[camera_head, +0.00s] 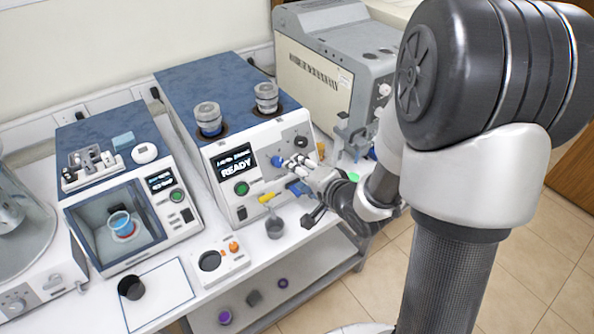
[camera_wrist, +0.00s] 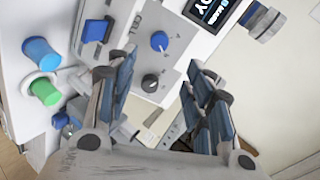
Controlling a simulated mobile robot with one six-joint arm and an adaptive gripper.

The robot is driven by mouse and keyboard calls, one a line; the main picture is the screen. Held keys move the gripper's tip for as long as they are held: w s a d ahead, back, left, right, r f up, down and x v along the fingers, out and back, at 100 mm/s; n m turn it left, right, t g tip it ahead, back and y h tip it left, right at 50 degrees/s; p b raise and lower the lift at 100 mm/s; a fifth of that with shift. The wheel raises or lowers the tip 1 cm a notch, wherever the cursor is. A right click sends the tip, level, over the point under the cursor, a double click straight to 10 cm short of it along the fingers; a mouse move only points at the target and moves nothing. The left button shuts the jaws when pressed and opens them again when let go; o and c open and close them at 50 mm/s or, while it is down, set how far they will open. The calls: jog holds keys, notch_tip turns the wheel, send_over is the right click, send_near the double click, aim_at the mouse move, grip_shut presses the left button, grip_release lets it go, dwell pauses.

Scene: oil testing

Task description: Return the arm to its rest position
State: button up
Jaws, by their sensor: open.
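My arm comes in from the right in the head view, bent down towards the front of the machine (camera_head: 215,95) with the READY display. My gripper (camera_head: 298,172) is just in front of that machine's front panel, beside its blue knob (camera_head: 277,161). In the wrist view my gripper (camera_wrist: 163,85) has its two fingers wide apart with nothing held between them. The blue knob (camera_wrist: 159,41) and a black knob (camera_wrist: 150,83) show beyond the gap, apart from the fingers. The black knob also shows in the head view (camera_head: 301,142).
A smaller machine (camera_head: 185,222) with a windowed chamber holding a blue-rimmed cup (camera_head: 121,224) stands at left. A beige machine (camera_head: 320,75) stands behind my arm. A yellow-handled item (camera_head: 267,198) and a grey cup (camera_head: 274,227) are close below my gripper. Open floor (camera_head: 395,262) lies right.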

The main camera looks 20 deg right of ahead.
dwell(0.4)
jog(key=s+d+r+n+g+h+b, duration=0.3)
jog(key=s+r+n+h+b, duration=0.15)
jog(key=s, duration=0.25)
jog(key=s+a+n+g+b, duration=0.1)
jog(key=s+a+n+g, duration=0.1)
jog(key=s, duration=0.7)
jog(key=s+a+n+g+y+b, duration=0.1)
jog(key=s+n, duration=0.4)
jog(key=s, duration=0.5)
jog(key=shift+s+a+r+g, duration=0.3)
jog(key=shift+a+g, duration=0.5)
jog(key=shift+a, duration=0.45)
jog(key=shift+w, duration=0.1)
jog(key=shift+c, duration=0.2)
